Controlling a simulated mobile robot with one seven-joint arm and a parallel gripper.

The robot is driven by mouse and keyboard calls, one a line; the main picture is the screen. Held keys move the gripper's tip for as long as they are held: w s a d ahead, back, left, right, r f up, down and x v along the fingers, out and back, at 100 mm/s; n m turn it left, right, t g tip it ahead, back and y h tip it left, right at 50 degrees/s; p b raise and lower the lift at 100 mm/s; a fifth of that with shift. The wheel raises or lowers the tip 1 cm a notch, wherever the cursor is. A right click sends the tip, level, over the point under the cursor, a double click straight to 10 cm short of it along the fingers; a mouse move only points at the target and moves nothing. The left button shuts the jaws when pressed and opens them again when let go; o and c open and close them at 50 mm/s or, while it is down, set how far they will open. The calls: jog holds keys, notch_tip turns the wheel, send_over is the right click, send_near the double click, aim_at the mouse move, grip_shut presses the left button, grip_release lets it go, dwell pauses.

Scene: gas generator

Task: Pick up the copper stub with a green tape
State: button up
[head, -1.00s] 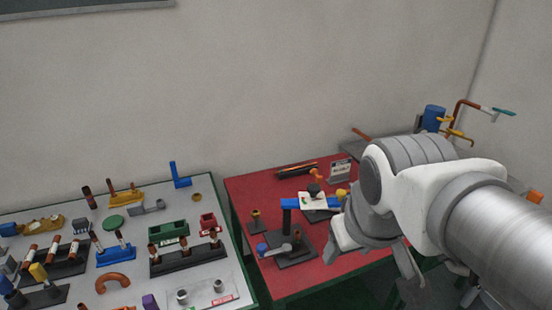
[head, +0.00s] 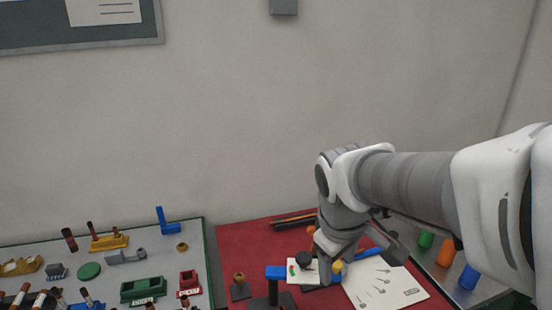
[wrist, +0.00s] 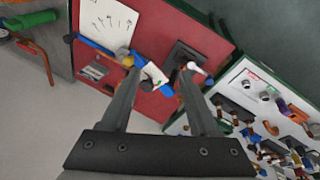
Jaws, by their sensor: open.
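My gripper (head: 362,258) is over the red table (head: 262,236) in the head view. In the wrist view my gripper (wrist: 155,80) is open, its two dark fingers well apart with nothing held between them. Several upright copper stubs with pale bands, such as a stub (head: 38,299), stand at the lower left in the head view. Small copper-coloured pieces also show on the light board (wrist: 262,100) in the wrist view. I cannot make out which stub has green tape; the pieces are too small or cut off.
A green holder (head: 143,290) and red holder (head: 189,283) are on the left table.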

jog(key=w+a+f+n+g+p, duration=0.1)
jog(key=w+f+n, duration=0.15)
jog(key=w, duration=0.25)
jog(key=n+g+y+p, duration=0.1)
jog(key=n+g+p, duration=0.15)
jog(key=n, duration=0.55)
send_near(282, 309)
jog(key=f, duration=1)
jog(key=shift+s+d+b, duration=0.1)
jog(key=shift+s+b, duration=0.15)
jog(key=shift+b, duration=0.15)
grip_shut()
